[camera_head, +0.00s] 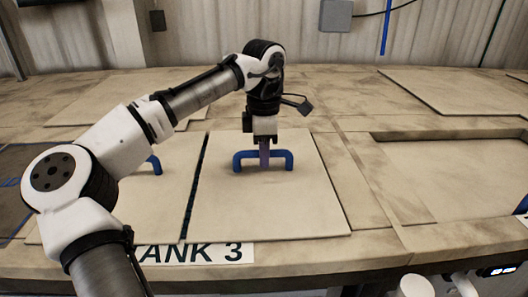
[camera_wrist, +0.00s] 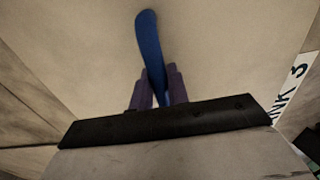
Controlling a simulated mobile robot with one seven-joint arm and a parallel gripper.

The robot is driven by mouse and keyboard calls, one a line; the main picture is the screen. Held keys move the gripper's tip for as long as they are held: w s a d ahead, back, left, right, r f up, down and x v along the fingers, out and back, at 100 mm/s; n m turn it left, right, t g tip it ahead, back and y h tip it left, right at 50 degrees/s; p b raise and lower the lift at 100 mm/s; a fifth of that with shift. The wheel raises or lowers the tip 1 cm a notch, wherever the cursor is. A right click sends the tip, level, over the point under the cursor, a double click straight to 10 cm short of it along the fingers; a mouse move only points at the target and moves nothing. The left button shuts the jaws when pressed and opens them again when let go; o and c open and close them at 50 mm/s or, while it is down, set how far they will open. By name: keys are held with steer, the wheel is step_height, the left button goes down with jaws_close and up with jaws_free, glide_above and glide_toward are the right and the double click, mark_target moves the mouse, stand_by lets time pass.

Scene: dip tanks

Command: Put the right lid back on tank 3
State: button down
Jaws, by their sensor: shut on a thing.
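The right lid (camera_head: 265,205) is a pale, stained square panel with a blue bridge handle (camera_head: 286,160). It lies level behind the right part of the TANK 3 label (camera_head: 205,253). My gripper (camera_head: 264,158) points down and is shut on the middle of the handle. In the wrist view the purple fingers of my gripper (camera_wrist: 159,88) stand on both sides of the blue handle (camera_wrist: 149,45). The left lid (camera_head: 160,205) is beside it, partly hidden by my arm. A narrow dark gap (camera_head: 197,185) runs between the two lids. I cannot tell whether the right lid sits fully down.
To the right is a rectangular recessed area (camera_head: 455,170) with a dark back edge. Another pale panel (camera_head: 460,90) lies at the back right. A dark opening (camera_head: 12,175) shows at the far left. A corrugated wall with a grey box (camera_head: 336,15) stands behind.

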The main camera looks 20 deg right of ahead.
steer(key=c, duration=1.4)
jaws_free()
steer(key=shift+o, duration=0.2)
step_height(320, 180, up, 12)
steer(key=shift+b, duration=0.35)
